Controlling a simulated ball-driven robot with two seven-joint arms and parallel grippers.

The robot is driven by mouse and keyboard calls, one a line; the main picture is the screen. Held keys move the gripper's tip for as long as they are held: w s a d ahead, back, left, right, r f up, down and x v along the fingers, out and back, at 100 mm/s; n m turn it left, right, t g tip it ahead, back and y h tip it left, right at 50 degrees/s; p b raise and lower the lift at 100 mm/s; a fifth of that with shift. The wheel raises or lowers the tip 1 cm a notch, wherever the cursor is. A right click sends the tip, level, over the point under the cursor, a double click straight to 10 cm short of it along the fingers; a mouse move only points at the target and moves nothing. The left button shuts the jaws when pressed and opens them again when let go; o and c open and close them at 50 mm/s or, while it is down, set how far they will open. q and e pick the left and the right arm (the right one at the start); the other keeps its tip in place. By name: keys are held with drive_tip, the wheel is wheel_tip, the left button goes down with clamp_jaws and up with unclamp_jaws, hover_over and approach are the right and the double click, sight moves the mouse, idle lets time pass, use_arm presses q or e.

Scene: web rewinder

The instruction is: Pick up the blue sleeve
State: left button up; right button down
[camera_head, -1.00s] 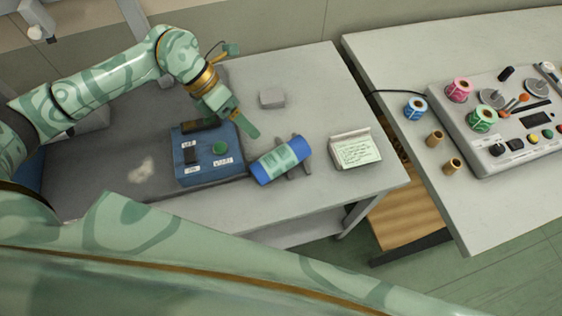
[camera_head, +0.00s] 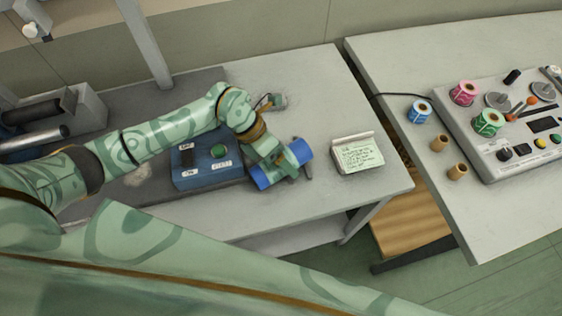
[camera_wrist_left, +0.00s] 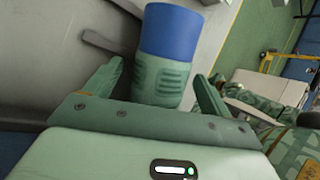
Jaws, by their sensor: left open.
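The blue sleeve (camera_head: 297,150) is a short cylinder with blue ends and a green middle band, lying tilted in a grey cradle (camera_head: 308,172) to the right of the blue box. My left gripper (camera_head: 281,163) is over the sleeve's middle and hides much of the green band. In the left wrist view the sleeve (camera_wrist_left: 170,38) runs between the two open fingers (camera_wrist_left: 157,88), one on each side, with small visible gaps. The sleeve's near end is hidden behind the gripper body. My right gripper is not in view.
The blue control box (camera_head: 207,163) with a green button stands just left of the sleeve. A note holder (camera_head: 358,154) stands to the right on the grey table (camera_head: 330,205). A second table (camera_head: 470,215) at the right holds coloured spools and a panel.

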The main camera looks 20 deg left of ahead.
use_arm(q)
drive_tip(key=c, duration=1.4)
drive_tip(key=shift+o, duration=0.2)
drive_tip(key=shift+r, duration=0.2)
